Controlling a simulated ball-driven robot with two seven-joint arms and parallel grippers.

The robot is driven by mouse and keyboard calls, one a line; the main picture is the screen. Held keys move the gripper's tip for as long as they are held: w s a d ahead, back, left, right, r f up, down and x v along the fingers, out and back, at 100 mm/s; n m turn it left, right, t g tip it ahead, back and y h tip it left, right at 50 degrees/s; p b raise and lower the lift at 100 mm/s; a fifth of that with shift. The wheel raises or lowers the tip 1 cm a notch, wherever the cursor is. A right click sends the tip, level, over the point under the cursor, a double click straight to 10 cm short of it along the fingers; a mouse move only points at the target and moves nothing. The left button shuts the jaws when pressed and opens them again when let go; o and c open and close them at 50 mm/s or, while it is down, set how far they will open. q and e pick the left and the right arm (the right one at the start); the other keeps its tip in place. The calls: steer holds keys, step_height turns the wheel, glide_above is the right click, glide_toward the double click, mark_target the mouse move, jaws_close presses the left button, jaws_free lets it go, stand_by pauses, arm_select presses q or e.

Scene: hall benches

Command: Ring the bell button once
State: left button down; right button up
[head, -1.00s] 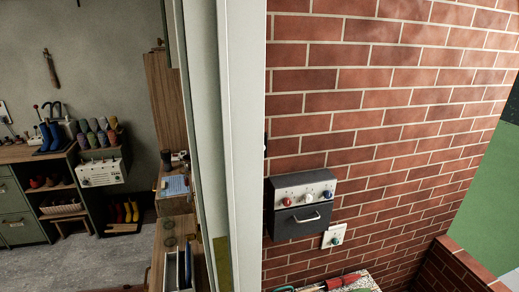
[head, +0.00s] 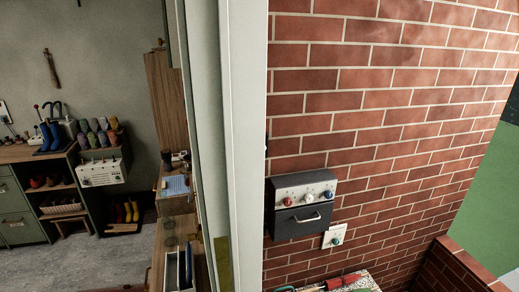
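Nothing touches the plate or the box. Neither of my grippers is in view.
A pale door frame (head: 248,120) stands left of the brick wall. Below the plate, a surface with red and green items (head: 345,281) shows at the bottom edge. A low brick wall (head: 455,265) is at the right. Left is a room with shelves of boots (head: 48,137).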

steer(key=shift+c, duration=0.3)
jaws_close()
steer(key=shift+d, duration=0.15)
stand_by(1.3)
